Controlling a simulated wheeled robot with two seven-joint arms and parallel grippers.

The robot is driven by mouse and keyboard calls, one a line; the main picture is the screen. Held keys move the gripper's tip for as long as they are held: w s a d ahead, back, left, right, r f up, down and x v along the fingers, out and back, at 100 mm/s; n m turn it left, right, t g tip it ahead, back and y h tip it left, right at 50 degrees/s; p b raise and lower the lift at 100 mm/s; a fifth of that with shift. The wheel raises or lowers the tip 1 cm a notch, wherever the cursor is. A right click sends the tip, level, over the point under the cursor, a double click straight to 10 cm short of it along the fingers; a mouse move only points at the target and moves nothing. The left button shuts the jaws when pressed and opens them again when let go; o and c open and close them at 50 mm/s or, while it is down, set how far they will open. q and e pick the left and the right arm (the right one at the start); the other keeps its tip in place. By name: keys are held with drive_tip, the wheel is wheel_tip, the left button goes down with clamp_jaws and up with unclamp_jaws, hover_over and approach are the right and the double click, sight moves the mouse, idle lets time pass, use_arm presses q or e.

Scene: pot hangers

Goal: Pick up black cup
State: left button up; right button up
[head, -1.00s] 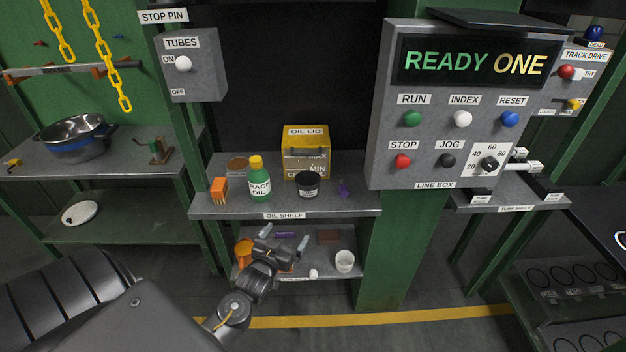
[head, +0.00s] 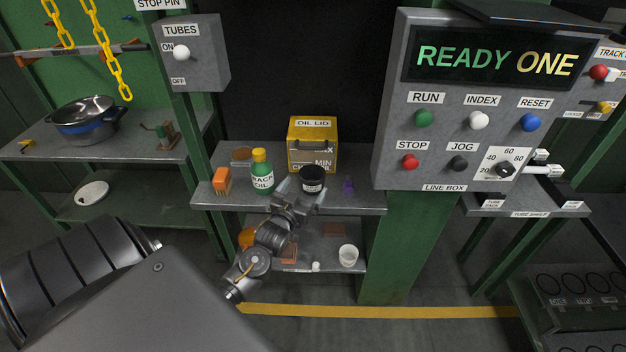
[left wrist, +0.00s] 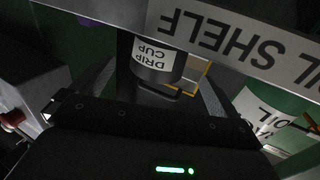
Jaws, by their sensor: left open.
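The black cup (head: 312,176) has a white label and stands on the oil shelf (head: 283,206), in front of the yellow oil lid box (head: 303,160). My left gripper (head: 302,191) is open at the shelf's front edge, just below and in front of the cup. One finger is left of the cup and the other overlaps its lower right in the head view. In the left wrist view the cup (left wrist: 152,62), labelled DRIP CUP, appears between the fingers (left wrist: 160,95), partly hidden by the shelf edge. Contact cannot be told. My right gripper is not in view.
A green bottle with a yellow cap (head: 262,172) and an orange block (head: 222,181) stand left of the cup. A small purple item (head: 348,185) lies to its right. A white cup (head: 348,256) stands on the lower shelf. The line box (head: 480,100) is at the right.

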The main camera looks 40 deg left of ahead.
sight(317, 170)
use_arm(q)
drive_tip(key=shift+w+a, duration=0.15)
drive_tip(key=shift+w, duration=0.55)
drive_tip(key=shift+w+a+r, duration=0.1)
drive_tip(key=p+x, duration=0.2)
drive_tip(key=x, duration=0.2)
drive_tip(key=shift+w, duration=0.45)
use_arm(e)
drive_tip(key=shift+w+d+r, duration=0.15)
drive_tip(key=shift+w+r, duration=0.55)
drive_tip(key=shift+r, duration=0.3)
use_arm(q)
drive_tip(key=c, duration=1.1)
